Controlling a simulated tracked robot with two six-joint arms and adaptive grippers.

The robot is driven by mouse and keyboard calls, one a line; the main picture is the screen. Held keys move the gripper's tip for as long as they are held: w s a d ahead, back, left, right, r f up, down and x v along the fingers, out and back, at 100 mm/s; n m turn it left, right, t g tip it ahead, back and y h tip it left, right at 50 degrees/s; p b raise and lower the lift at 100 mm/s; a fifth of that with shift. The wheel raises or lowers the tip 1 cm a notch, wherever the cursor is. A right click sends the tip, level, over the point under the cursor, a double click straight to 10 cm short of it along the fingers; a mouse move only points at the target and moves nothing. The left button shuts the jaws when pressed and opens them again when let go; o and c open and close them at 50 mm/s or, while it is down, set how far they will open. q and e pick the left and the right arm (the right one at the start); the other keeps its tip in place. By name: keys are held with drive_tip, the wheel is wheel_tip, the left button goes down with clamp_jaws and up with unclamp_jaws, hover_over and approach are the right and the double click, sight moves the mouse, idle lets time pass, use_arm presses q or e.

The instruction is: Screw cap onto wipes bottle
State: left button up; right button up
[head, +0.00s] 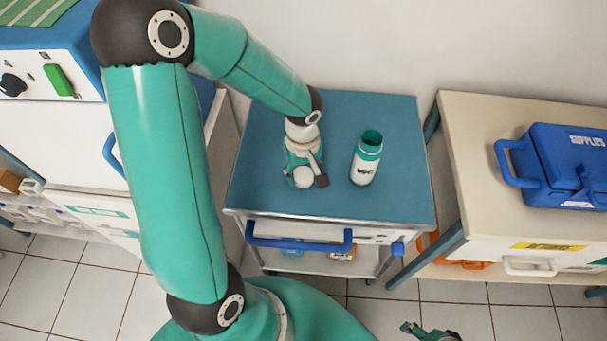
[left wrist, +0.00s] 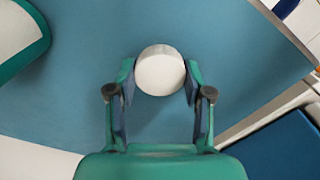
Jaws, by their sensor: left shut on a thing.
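The wipes bottle (head: 366,160) is teal with a white label and dark lettering. It stands upright on the blue cart top, and its open mouth shows no cap. My left gripper (head: 305,180) is to the left of the bottle, apart from it, near the cart's front part. It is shut on the round white cap (head: 303,176). In the left wrist view the cap (left wrist: 160,70) sits between the two fingertips of the left gripper (left wrist: 160,84). Part of the bottle (left wrist: 18,40) shows at the upper left there. My right gripper (head: 425,331) is partly cut off at the bottom edge.
The blue cart top (head: 265,140) is otherwise clear. A blue handle (head: 300,242) runs along the cart's front. A beige table (head: 480,135) with a blue supplies case (head: 565,165) stands to the right. A white cabinet stands at the left.

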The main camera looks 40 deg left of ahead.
sight(303, 175)
use_arm(q)
drive_tip(key=shift+r, duration=0.1)
wheel_tip(303, 175, up, 20)
drive_tip(key=p, duration=0.1)
idle(0.6)
